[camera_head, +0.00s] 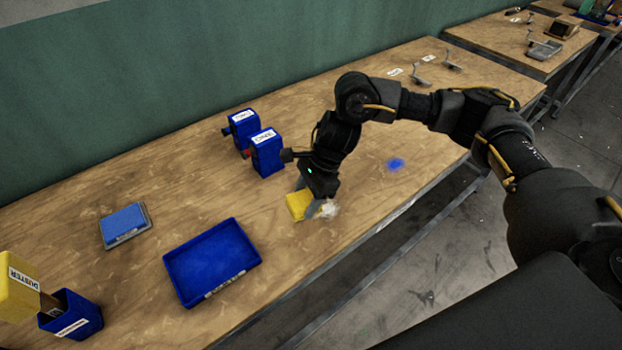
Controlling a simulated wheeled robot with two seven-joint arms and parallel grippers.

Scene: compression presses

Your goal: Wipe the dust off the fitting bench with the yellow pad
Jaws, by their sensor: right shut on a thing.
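The fitting bench (130,285) is a long wooden table along a green wall. My right arm reaches in from the right, and my right gripper (316,196) points down, shut on the yellow pad (298,205). The pad is low at the bench top, near the front edge; I cannot tell whether it presses on the wood. A pale grey-white patch (329,209), which looks like dust, lies right beside the pad, partly behind the fingers. My left gripper does not show.
Two blue labelled boxes (267,154) stand behind the gripper. An empty blue tray (211,262), a blue block on a grey base (124,224) and a blue holder with a yellow "DUSTER" block (18,287) are to the left. A blue spot (396,164) lies right of the gripper.

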